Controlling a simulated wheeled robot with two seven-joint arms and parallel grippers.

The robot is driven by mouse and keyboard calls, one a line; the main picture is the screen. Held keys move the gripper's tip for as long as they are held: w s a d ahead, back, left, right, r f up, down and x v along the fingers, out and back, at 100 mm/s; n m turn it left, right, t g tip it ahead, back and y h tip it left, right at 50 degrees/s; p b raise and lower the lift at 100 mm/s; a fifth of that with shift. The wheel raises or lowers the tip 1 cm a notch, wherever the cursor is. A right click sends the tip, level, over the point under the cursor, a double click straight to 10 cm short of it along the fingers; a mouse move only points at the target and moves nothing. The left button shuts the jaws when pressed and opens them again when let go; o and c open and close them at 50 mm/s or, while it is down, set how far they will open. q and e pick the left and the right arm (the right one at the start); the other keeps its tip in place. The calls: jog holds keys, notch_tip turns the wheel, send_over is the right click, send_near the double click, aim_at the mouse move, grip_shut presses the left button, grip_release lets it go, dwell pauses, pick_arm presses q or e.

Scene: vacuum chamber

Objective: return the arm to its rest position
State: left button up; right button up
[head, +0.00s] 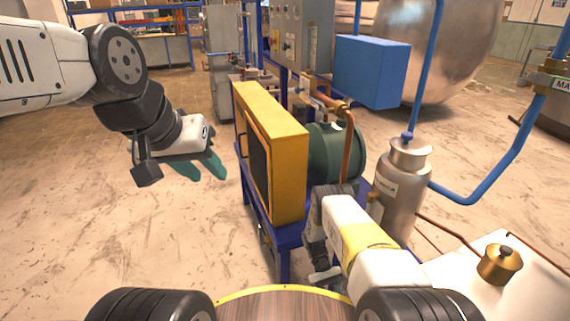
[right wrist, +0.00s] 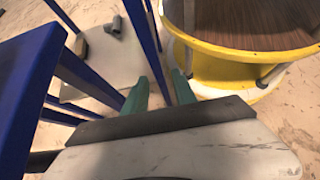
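My left gripper (head: 207,174) hangs in the air at the left of the head view, in front of bare floor. Its two teal fingers are apart with nothing between them. My right arm (head: 362,246) reaches in from the lower right of the head view and bends down beside the blue stand. Its fingers are hard to make out there. In the right wrist view, the two teal fingers of my right gripper (right wrist: 160,84) are spread apart and empty, close to blue posts (right wrist: 85,72).
A yellow-framed unit (head: 277,155) and a green tank (head: 335,150) sit on a blue stand (head: 283,240) ahead. A white surface with a brass pot (head: 500,264) is at lower right. The floor at left is clear.

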jog(key=w+r+m+t+y, duration=0.15)
jog(key=w+r, duration=0.25)
jog(key=r, duration=0.6)
jog(key=w+r+t, duration=0.2)
jog(key=w+r, duration=0.3)
jog(key=r, duration=0.4)
jog(key=w+r+t+y, duration=0.15)
jog(key=w+r, duration=0.25)
jog(key=r, duration=0.6)
notch_tip(320, 180, up, 12)
jog(key=a+t, duration=0.1)
jog(key=t, duration=0.1)
jog(key=s+r+m+t+y, duration=0.15)
jog(key=s+r+t, duration=0.45)
jog(key=r, duration=1)
jog(key=s+a+r+t, duration=0.1)
jog(key=s+r, duration=0.2)
jog(key=s, duration=0.5)
jog(key=s+a+r+t+y, duration=0.1)
jog(key=s+r, duration=0.3)
jog(key=s, duration=0.5)
jog(key=shift+s+t, duration=0.3)
jog(key=shift+t, duration=0.5)
